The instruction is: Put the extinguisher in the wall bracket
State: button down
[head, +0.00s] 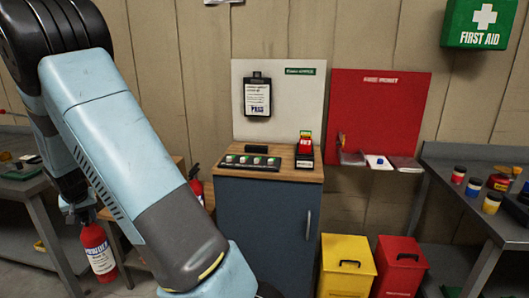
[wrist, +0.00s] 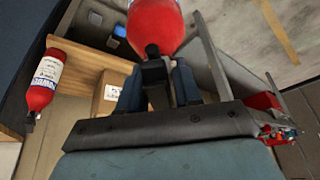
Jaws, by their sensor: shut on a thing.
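A red extinguisher with a white label (head: 100,252) hangs at the lower left of the head view, left of my arm. My gripper (wrist: 155,85) is shut on its black top in the wrist view, with the red body (wrist: 156,22) beyond the fingers. In the head view my gripper (head: 77,210) shows only partly, at the extinguisher's top. A second red extinguisher (wrist: 41,84) is at the wooden table in the wrist view; in the head view a red extinguisher (head: 196,186) is mostly hidden behind my arm. I cannot make out the wall bracket.
A wooden table (wrist: 75,80) and a cardboard box (wrist: 108,100) are near the held extinguisher. A blue-grey cabinet (head: 262,230) with a switch panel stands mid-view. Yellow (head: 345,280) and red (head: 400,280) bins stand right of it. Grey benches flank both sides.

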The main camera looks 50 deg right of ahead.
aim_at(352, 158)
jog(key=u, duration=0.3)
jog(key=k, duration=0.5)
jog(key=u, duration=1.55)
jog(key=i, duration=0.1)
jog(key=z, duration=2.85)
jog(key=k, duration=0.3)
jog(key=u, duration=1.9)
jog(key=k, duration=0.2)
jog(key=z, duration=2.2)
jog(key=i, duration=0.1)
jog(key=z, duration=0.75)
